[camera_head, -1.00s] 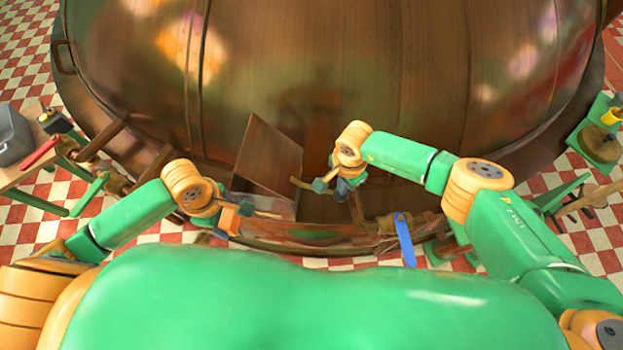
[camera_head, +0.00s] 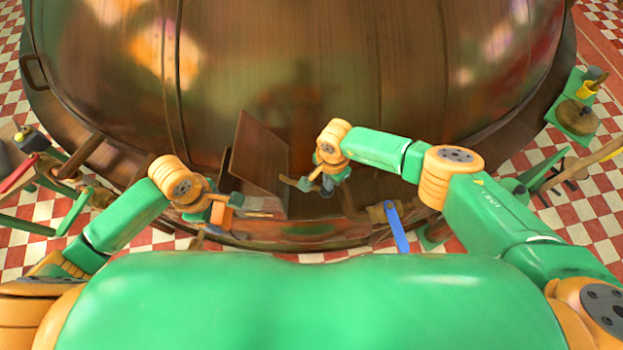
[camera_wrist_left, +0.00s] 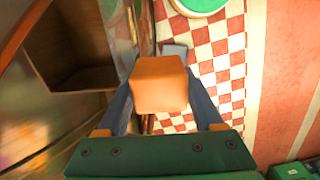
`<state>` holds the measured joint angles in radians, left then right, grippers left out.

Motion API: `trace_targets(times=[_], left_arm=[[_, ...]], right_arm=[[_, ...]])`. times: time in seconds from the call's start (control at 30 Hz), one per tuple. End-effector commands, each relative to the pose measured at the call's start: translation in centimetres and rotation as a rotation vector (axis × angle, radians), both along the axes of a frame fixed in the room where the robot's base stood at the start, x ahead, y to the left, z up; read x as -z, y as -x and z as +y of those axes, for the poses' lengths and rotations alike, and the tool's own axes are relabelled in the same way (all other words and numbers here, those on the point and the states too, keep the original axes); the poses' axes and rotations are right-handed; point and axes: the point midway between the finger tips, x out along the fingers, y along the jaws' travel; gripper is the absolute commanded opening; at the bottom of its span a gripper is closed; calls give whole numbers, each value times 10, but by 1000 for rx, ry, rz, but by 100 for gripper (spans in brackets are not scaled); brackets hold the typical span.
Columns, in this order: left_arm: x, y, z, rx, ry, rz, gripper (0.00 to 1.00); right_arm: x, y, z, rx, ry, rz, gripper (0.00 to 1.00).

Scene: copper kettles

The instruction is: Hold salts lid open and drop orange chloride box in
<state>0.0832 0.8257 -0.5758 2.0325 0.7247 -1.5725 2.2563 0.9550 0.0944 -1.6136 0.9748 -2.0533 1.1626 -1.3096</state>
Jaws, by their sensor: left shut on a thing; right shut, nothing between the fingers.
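The salts lid (camera_head: 258,152) is a brown panel standing raised and tilted at the front of the big copper kettle. The salts bin (camera_wrist_left: 75,60) shows as an open, dark brown, empty-looking box in the left wrist view. My left gripper (camera_head: 232,208) is shut on the orange chloride box (camera_wrist_left: 160,85), which it holds outside the bin, in front and to the left of the lid. My right gripper (camera_head: 305,184) is shut and empty, to the right of the lid. I cannot tell whether it touches the lid.
The copper kettle (camera_head: 290,70) fills the back. A blue handle (camera_head: 398,230) hangs from its front rim at the right. A green stand (camera_head: 575,118) is at the far right and a red-handled tool (camera_head: 18,175) at the far left. Checkered floor (camera_wrist_left: 218,50) lies beyond the rim.

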Motion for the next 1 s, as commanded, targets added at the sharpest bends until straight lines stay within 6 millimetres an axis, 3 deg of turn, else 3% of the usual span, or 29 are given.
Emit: trace_targets(times=[1.0], left_arm=[[2,-115,-5,-1,3,1,0]], right_arm=[[0,0,0,0,0,0,0]])
